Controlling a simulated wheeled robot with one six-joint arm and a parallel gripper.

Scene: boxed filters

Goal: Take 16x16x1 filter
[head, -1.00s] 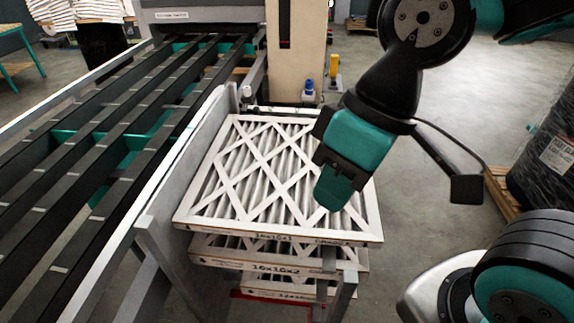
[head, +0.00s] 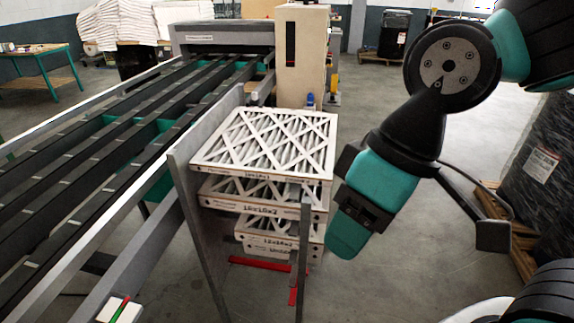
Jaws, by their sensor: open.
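A stack of white-framed boxed filters stands beside the conveyor. The top filter (head: 268,142) has a white lattice over pleats and a front label that seems to start with 16x16; the rest is too small to read. Below it lies a filter marked 16x16x2 (head: 262,208). A lower filter (head: 278,240) carries a label that looks like 12x16x2, with another beneath. No label clearly reads 16x16x1. My gripper (head: 347,236) is open and empty, pointing down to the right of the stack. Its fingertips are partly hidden by its own body.
A grey upright panel (head: 190,200) borders the stack on the left, and a thin metal post (head: 303,255) stands at its front right. A wrapped pallet load (head: 545,165) is at right. Open floor (head: 400,280) lies in front.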

